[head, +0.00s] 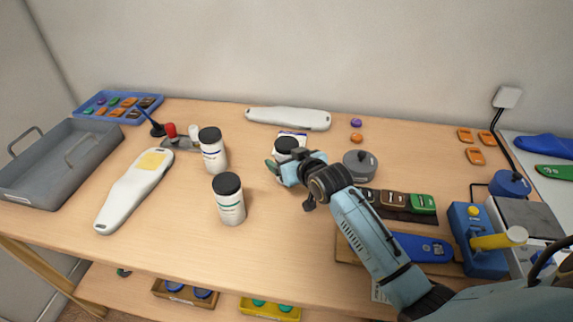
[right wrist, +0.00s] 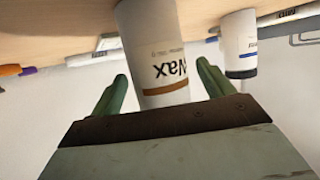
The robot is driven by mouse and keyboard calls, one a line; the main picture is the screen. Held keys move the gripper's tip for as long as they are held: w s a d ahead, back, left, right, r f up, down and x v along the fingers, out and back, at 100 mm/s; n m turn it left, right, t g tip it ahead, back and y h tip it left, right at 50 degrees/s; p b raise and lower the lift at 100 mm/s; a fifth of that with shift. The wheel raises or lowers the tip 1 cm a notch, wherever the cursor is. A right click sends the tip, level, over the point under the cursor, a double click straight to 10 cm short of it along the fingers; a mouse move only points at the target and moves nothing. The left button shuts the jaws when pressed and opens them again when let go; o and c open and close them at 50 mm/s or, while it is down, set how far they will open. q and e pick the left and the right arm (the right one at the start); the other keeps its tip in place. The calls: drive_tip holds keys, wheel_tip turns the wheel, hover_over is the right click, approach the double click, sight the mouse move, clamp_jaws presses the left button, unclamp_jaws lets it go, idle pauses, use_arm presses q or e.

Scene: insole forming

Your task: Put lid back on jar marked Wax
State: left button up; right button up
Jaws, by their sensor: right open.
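The jar marked Wax (right wrist: 158,45) is white with a brown stripe and appears upside down in the right wrist view. In the head view the Wax jar (head: 283,158) stands on the table, partly covered by my right gripper (head: 284,167). A black top shows there; I cannot tell clearly whether it is a seated lid. In the wrist view the jar's mouth end is hidden behind the gripper body. My right gripper (right wrist: 163,72) is open, with its green fingers on either side of the jar and gaps visible. My left gripper is out of view.
Two other black-lidded white jars (head: 212,150) (head: 229,199) stand left. A grey round pot (head: 360,165) is close on the right. A white insole form (head: 288,119) lies behind. A grey tray (head: 60,165) is far left. The front-middle table is clear.

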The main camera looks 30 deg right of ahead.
drive_tip(key=shift+w+f, duration=0.15)
drive_tip(key=shift+w, duration=0.35)
drive_tip(key=shift+c, duration=0.2)
drive_tip(key=c, duration=1.3)
wheel_tip(320, 180, up, 10)
drive_tip(key=shift+r+p, duration=0.1)
drive_tip(key=shift+p, duration=0.75)
